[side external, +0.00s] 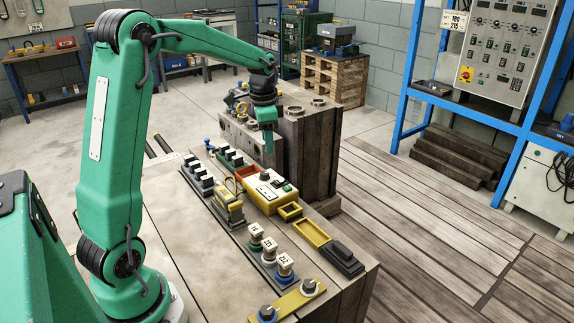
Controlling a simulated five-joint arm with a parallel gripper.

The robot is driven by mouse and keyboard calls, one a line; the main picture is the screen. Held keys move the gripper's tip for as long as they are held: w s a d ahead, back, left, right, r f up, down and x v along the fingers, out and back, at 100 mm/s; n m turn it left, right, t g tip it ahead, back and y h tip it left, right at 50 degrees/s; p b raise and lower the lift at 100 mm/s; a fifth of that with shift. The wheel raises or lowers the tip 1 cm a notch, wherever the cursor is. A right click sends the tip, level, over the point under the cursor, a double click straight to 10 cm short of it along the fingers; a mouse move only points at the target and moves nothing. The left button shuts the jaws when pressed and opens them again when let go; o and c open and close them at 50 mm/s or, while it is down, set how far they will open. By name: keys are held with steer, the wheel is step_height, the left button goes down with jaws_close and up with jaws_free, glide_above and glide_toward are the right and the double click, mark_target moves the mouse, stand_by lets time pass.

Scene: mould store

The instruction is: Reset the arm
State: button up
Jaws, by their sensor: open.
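My arm reaches from the left over the bench (190,240), with its green links bent at the elbow. My gripper (267,150) points down near the far end of the bench, in front of a grey metal mould block (240,140). It is open, and I see nothing held in it. Its fingers are small in this view, and their exact gap is hard to make out. I cannot tell how high the fingertips are above the bench.
A yellow control box (262,204), a handled yellow block (230,214), numbered blocks (270,247), a yellow tray (311,245), a black block (342,256) and a yellow plate with knobs (288,303) occupy the bench's right side. Its near left is clear.

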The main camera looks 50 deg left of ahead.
steer(key=s+d+r+n+t, duration=0.2)
steer(key=s+d+r, duration=0.5)
steer(key=s+d, duration=0.3)
steer(key=s+d+f+n+t, duration=0.1)
steer(key=s+d+n+t, duration=0.1)
steer(key=s+d, duration=0.6)
steer(key=shift+s+d+f+n+t, duration=0.25)
steer(key=shift+s+n, duration=0.25)
steer(key=shift+s, duration=0.8)
steer(key=shift+a, duration=0.1)
steer(key=shift+c, duration=0.2)
